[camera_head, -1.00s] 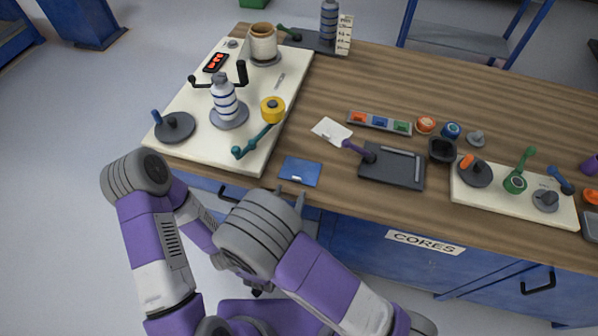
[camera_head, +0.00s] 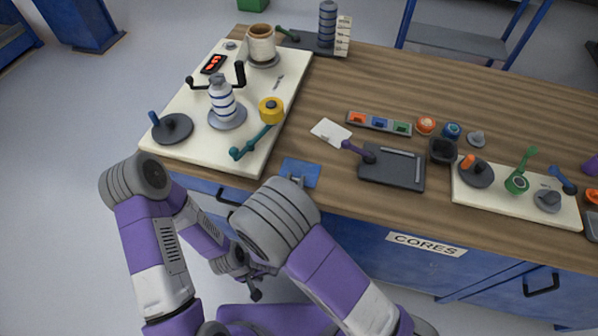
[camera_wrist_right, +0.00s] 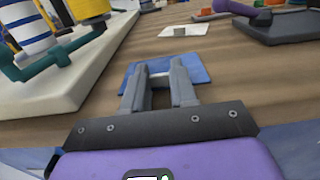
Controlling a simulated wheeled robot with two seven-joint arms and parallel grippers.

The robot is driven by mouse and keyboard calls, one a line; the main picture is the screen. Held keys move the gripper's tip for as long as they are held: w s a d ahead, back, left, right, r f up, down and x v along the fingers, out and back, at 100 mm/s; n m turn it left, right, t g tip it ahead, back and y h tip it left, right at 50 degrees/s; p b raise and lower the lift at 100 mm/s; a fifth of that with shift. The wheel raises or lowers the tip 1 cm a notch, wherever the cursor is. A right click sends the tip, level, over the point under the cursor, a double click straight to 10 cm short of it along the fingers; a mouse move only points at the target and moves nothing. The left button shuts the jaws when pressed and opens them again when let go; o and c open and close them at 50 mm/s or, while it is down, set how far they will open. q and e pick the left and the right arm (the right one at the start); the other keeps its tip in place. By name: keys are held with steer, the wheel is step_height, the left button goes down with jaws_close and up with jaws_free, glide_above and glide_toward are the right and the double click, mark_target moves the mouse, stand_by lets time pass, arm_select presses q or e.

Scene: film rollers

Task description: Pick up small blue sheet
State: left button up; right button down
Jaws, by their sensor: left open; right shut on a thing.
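The small blue sheet (camera_head: 308,169) lies at the front edge of the wooden table, beside the large white board. In the wrist view the sheet (camera_wrist_right: 195,70) shows under and around my right fingertips. My right gripper (camera_head: 293,180) is at the near edge of the sheet, shut on it. In the wrist view the right fingers (camera_wrist_right: 162,68) reach over the sheet, with a narrow space between them. The sheet looks flat, at or close to the tabletop. My left gripper (camera_head: 256,292) hangs low in front of the cabinet, open and away from the sheet.
The white board (camera_head: 185,145) with a roller and cranks stands left of the sheet. A dark tray (camera_head: 385,178) with a purple handle is to the right. A white card (camera_head: 331,132) lies behind. Bare wood surrounds the sheet narrowly.

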step_height(320, 180, up, 10)
steer(key=p, duration=0.4)
stand_by(0.3)
steer(key=shift+f+b, duration=1.85)
steer(key=shift+f, duration=2.95)
steer(key=shift+f, duration=0.2)
steer(key=c, duration=1.4)
jaws_free()
steer(key=shift+f, duration=0.1)
steer(key=o, duration=0.5)
